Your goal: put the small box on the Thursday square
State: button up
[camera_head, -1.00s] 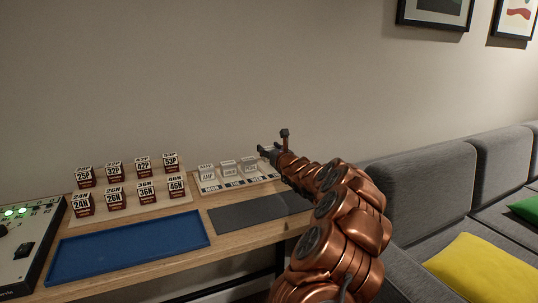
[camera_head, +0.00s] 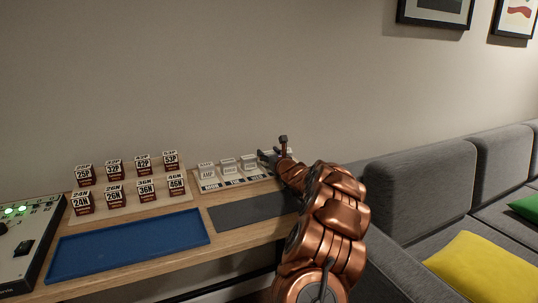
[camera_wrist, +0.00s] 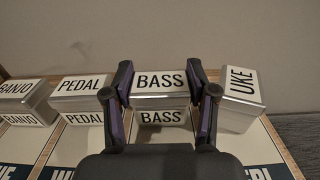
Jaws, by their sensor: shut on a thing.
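The small box (camera_wrist: 160,101), a metal-sided box with white labels reading BASS, is between the fingers of my gripper (camera_wrist: 160,84) in the wrist view. The fingers press on its left and right sides. It stands upright, about level with its neighbours; I cannot tell whether its base touches the board. It is over the column between the ones that seem to read WED and FRI, so the Thursday square is hidden under it and my gripper. In the head view my gripper (camera_head: 268,157) is at the right part of the day board (camera_head: 240,187) and hides the box.
A PEDAL box (camera_wrist: 83,101) stands close on the left and a UKE box (camera_wrist: 241,98) on the right. A BANJO box (camera_wrist: 24,102) is farther left. A grey mat (camera_head: 250,212), a blue tray (camera_head: 130,248) and several numbered boxes (camera_head: 146,190) share the table.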

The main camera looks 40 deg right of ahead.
jog(key=shift+f+b, duration=0.3)
jog(key=shift+f, duration=0.05)
jog(key=shift+f, duration=0.55)
jog(key=o, duration=0.8)
jog(key=shift+f, duration=0.1)
jog(key=o, duration=0.4)
jog(key=shift+f, duration=0.2)
jog(key=shift+c, duration=0.2)
jog(key=shift+a+f, duration=0.1)
jog(key=shift+f, duration=0.25)
jog(key=shift+r, duration=0.5)
jog(key=shift+r+v, duration=0.35)
jog(key=shift+v, duration=1.65)
jog(key=shift+r+v, duration=0.35)
jog(key=shift+v, duration=1.65)
jog(key=shift+r+v, duration=0.35)
jog(key=shift+v, duration=1.65)
